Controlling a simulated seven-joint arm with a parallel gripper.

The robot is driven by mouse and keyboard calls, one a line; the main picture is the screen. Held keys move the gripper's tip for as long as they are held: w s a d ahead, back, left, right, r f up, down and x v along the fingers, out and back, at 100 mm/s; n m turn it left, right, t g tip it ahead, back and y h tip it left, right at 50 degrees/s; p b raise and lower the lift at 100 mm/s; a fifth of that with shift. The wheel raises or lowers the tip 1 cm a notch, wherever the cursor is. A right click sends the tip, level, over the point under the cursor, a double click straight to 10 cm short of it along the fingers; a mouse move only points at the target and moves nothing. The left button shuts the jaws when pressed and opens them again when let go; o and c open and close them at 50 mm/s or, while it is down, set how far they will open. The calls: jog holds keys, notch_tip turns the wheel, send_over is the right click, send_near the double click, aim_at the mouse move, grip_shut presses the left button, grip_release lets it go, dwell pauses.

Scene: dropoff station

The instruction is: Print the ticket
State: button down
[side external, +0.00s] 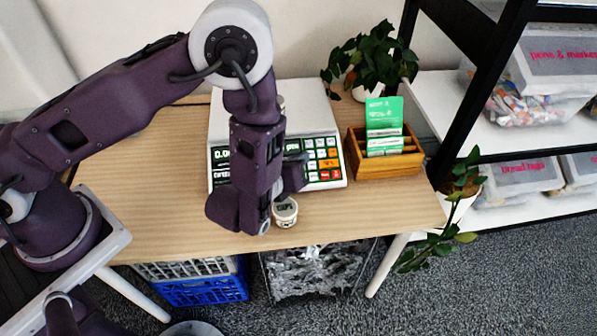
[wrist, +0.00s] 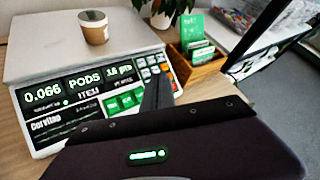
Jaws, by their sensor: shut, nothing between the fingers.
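A white scale (side external: 332,128) stands on the table, with a dark display and a keypad on its front. The keypad (side external: 322,160) has white, orange, green and red keys. It also shows in the wrist view (wrist: 152,70), partly covered by my fingers. I cannot tell whether the tips touch a key.
A wooden box (side external: 385,166) with green cards (side external: 384,115) stands right of the scale. A potted plant (side external: 372,58) is behind it. A small round white item (side external: 285,212) shows below my gripper. A shelf with clear bins (side external: 530,85) stands at right. The table's front right is clear.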

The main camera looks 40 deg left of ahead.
jog(key=shift+w+a+f, duration=0.45)
jog(key=shift+f, duration=0.9)
jog(key=shift+w+a+f, duration=0.4)
jog(key=shift+f, duration=0.9)
jog(key=shift+w+a+f, duration=0.45)
jog(key=shift+f, duration=0.9)
jog(key=shift+w+a+f, duration=0.1)
jog(key=shift+f, duration=0.3)
jog(key=shift+w+a+f, duration=0.1)
jog(key=shift+f, duration=0.25)
jog(key=shift+s+d+r, duration=0.15)
jog(key=shift+r, duration=0.25)
jog(key=shift+s+d+r, duration=0.1)
jog(key=shift+r, duration=0.25)
